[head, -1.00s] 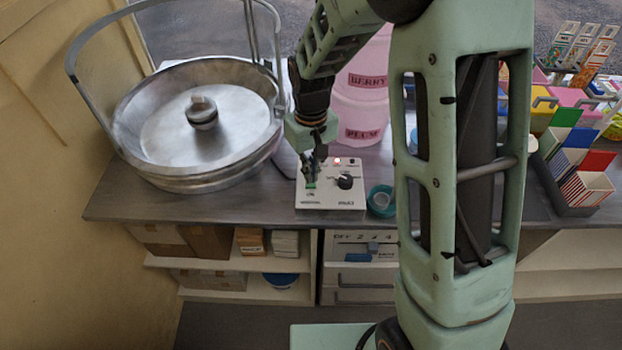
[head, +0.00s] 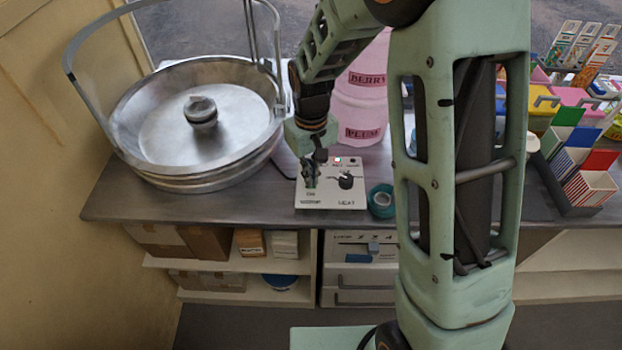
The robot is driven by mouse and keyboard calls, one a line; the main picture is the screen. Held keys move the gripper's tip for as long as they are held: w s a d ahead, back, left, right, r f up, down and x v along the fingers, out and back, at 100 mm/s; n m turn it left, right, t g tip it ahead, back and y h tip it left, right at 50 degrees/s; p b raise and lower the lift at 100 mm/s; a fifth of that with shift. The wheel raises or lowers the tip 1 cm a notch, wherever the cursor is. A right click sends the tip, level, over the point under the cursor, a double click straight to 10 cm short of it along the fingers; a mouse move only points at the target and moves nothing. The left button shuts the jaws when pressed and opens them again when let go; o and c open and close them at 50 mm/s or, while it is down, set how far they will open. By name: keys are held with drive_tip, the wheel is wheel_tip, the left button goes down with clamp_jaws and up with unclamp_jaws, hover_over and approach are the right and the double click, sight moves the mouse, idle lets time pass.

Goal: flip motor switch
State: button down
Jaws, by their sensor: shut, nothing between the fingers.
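The control box (head: 330,200) is a small white panel on the counter, right of the cotton candy machine. It has a black knob (head: 345,180) on its right half, a small red light (head: 337,160) at the top and printed labels along its front. My gripper (head: 310,184) is shut and empty, pointing down at the left half of the box, where the motor switch would sit. The fingers hide the switch, so I cannot tell its position or whether they touch it. The cotton candy machine (head: 150,172) is a wide metal bowl with a central spinner head (head: 201,112).
Pink tubs (head: 362,105) stand behind the box. A teal roll (head: 381,200) lies at its right. Striped boxes (head: 585,188) stand in a rack at the far right. A raised metal hoop (head: 70,65) surrounds the bowl. Shelves with cartons (head: 205,243) are under the counter.

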drive_tip(key=shift+f, duration=0.3)
drive_tip(key=shift+r, duration=0.1)
drive_tip(key=shift+r+p, duration=2.25)
drive_tip(key=shift+r, duration=1.2)
